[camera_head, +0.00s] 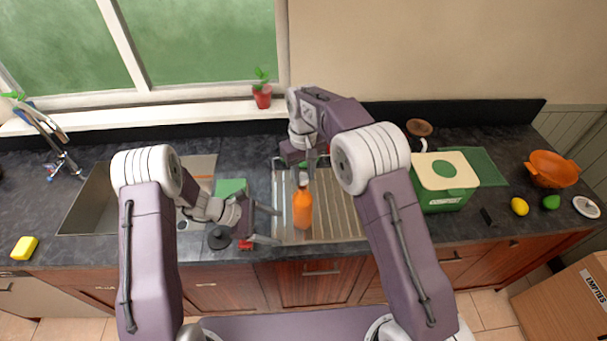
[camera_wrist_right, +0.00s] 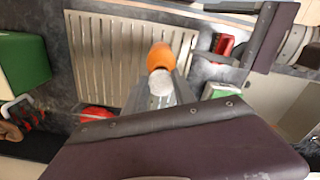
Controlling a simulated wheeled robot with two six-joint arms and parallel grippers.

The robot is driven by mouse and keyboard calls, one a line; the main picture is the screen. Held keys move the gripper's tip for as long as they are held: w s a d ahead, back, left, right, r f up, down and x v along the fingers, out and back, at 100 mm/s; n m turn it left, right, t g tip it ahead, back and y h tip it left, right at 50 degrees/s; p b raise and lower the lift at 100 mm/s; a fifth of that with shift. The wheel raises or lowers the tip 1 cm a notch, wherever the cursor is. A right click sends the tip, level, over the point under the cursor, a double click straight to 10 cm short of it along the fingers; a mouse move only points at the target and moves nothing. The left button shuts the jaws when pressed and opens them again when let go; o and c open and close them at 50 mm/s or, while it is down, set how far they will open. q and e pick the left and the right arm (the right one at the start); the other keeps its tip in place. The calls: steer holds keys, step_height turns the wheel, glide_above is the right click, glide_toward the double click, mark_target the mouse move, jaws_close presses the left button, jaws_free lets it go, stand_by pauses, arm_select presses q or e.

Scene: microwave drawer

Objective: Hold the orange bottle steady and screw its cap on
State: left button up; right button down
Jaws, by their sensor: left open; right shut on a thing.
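The orange bottle (camera_head: 302,212) stands upright on the ribbed metal drainboard (camera_head: 340,215); its upper part shows in the right wrist view (camera_wrist_right: 159,57). My right gripper (camera_head: 308,172) comes down over the bottle and is shut on the whitish cap (camera_wrist_right: 160,82). The cap is right at the bottle's neck; I cannot tell if it touches or is threaded. My left gripper (camera_head: 272,225) is open, just left of the bottle, its fingers pointing toward it without closing around it.
A green box with a cream lid (camera_head: 443,172) stands right of the drainboard. The sink (camera_head: 90,205) is at the left, with a yellow sponge (camera_head: 24,248) near it. A potted plant (camera_head: 262,95) stands on the sill. An orange colander (camera_head: 552,168) and fruit lie far right.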

mark_target(294, 217)
arm_select(q)
steer(key=w+f+n+t, duration=0.1)
steer(key=w+f+n+t+h, duration=0.1)
steer(key=w+n, duration=0.1)
steer(key=w+f+n+t, duration=0.1)
steer(key=w, duration=0.1)
steer(key=shift+w+f, duration=0.1)
steer(key=shift+w, duration=0.1)
steer(key=x, duration=1)
steer(key=shift+d, duration=0.2)
steer(key=c, duration=0.9)
